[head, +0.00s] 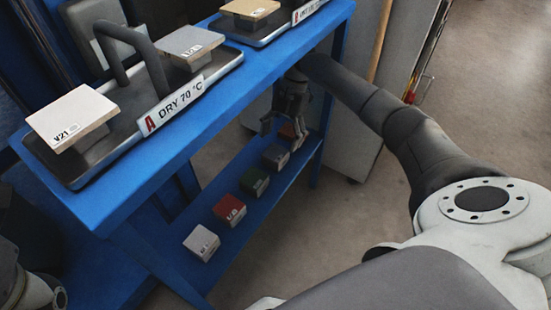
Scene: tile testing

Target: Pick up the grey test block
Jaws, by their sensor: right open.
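A light grey block (201,244) with a printed label sits at the near end of the lower blue shelf. A darker block (277,157), bluish grey in this light, sits farther back on the same shelf. My right gripper (283,136) hangs open and empty, fingers pointing down, over the shelf's far end. In the picture its fingers overlap a reddish-brown block (288,131); I cannot tell how high above it they are. It is well away from the light grey block. My left gripper is not in view.
A red block (229,209) and a green block (255,181) stand in the same row. The blue upper shelf (205,125) overhangs and carries trays with pale tiles and a "DRY 70 °C" sign (172,104). Open floor (340,220) lies right of the rack.

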